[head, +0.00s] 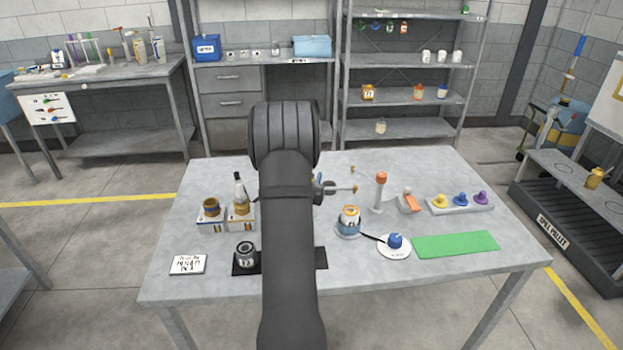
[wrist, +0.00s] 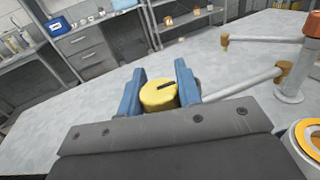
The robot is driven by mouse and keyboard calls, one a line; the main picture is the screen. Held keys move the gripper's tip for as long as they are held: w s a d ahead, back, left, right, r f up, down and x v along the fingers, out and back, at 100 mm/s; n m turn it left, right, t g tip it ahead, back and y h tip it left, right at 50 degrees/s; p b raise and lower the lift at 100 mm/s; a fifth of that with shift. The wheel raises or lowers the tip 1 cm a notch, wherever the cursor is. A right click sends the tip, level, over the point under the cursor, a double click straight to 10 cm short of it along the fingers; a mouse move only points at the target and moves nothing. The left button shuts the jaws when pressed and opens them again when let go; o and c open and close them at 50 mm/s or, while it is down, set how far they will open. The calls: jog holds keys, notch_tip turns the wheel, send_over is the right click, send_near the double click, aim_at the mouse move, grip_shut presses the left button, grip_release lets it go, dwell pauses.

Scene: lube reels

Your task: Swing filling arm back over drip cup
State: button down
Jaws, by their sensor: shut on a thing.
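In the wrist view, my gripper (wrist: 160,88) has its blue fingers closed around a round yellow knob (wrist: 158,97) with a black mark on top. A pale rod (wrist: 243,87), apparently the filling arm, runs from behind the right finger to a brass joint by a grey post (wrist: 291,85). Its join to the knob is hidden. In the head view, the rod (head: 339,188) shows just right of my arm, and the orange-topped post (head: 379,195) stands further right. My gripper is mostly hidden there; a bit of blue shows beside my arm. I cannot identify the drip cup.
An orange-banded tin (head: 349,216) stands right of my arm. Beyond it are a white disc (head: 393,254) with a blue knob, a green mat (head: 456,245) and a tray (head: 460,208) of coloured knobs. A bottle (head: 240,188) and a dark jar (head: 246,255) are left.

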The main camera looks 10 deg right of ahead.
jog(key=c, duration=1)
grip_release()
jog(key=shift+c, duration=0.2)
jog(key=v, duration=1.7)
jog(key=shift+s, duration=0.2)
